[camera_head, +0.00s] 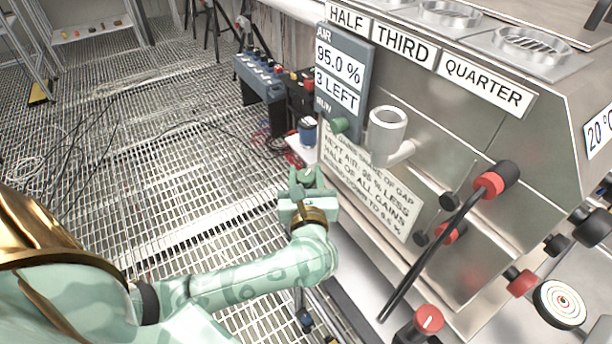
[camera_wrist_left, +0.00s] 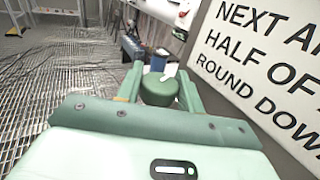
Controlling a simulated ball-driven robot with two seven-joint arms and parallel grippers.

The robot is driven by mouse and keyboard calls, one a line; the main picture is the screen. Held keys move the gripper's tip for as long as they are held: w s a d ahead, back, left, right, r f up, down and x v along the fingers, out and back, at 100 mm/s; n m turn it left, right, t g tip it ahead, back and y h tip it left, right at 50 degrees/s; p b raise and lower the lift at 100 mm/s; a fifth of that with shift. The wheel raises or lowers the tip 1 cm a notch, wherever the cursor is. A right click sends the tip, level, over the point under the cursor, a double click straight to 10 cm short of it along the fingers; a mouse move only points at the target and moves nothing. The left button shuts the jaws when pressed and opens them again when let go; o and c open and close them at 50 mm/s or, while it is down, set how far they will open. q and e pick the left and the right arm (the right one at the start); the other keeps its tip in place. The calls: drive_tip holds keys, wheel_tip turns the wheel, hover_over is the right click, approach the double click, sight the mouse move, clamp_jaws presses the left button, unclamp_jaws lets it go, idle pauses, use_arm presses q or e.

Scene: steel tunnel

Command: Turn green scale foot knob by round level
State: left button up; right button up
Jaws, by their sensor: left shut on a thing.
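My left gripper (camera_head: 306,181) is low beside the steel machine's left side, shut on a green knob. In the left wrist view the round green knob (camera_wrist_left: 158,91) sits between the two fingers, with a small white mark on its top. What the knob stands on is hidden by the gripper. My right gripper is not in view.
The machine's text panel (camera_head: 372,180) stands close to the right of my gripper. A green button (camera_head: 340,125) and a pale cup (camera_head: 387,130) jut out above. A red knob (camera_head: 429,319) and a black lever (camera_head: 430,255) are to the right. Grating floor lies left.

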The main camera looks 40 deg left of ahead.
use_arm(q)
drive_tip(key=o, duration=1)
drive_tip(key=shift+c, duration=0.2)
